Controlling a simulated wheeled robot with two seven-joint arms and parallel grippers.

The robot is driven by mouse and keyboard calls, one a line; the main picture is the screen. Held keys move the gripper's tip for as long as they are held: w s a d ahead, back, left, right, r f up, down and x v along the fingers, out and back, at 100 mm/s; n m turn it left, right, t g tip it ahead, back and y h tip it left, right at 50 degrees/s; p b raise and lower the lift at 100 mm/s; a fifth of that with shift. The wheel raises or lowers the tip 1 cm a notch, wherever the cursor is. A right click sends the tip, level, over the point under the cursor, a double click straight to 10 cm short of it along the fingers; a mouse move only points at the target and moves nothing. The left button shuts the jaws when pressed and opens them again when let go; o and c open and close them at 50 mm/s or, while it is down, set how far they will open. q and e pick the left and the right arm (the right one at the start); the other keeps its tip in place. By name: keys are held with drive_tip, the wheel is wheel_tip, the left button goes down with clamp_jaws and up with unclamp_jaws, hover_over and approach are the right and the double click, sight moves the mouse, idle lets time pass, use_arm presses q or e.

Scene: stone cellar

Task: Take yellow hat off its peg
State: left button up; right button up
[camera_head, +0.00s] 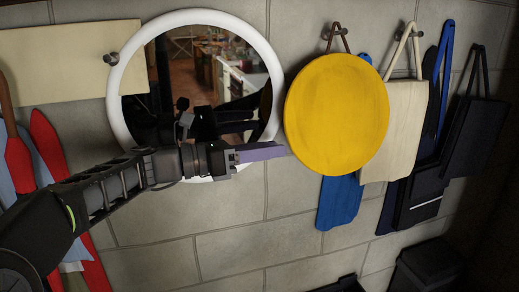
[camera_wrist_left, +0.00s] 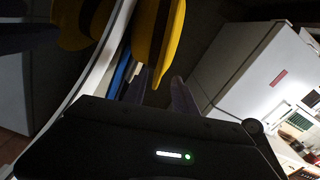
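The yellow hat (camera_head: 337,113) shows as a round yellow disc, hanging by a brown loop from a peg (camera_head: 327,36) on the stone wall. My left gripper (camera_head: 284,151) is at the hat's lower left edge in the head view. In the left wrist view its two fingers (camera_wrist_left: 160,76) stand apart, with the hat (camera_wrist_left: 157,38) ahead and its lower end appearing between them. I cannot tell whether a finger touches the hat. My right gripper is not in view.
A round white-framed mirror (camera_head: 116,95) hangs left of the hat, behind my left arm. A blue item (camera_head: 340,203) hangs partly behind the hat. A cream bag-like item (camera_head: 406,130) and dark items (camera_head: 475,135) hang to the right. Bare wall lies below the mirror.

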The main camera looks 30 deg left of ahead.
sight(294, 146)
use_arm(q)
drive_tip(key=p+x, duration=0.1)
drive_tip(key=x, duration=0.5)
clamp_jaws()
idle(0.3)
idle(0.4)
idle(0.4)
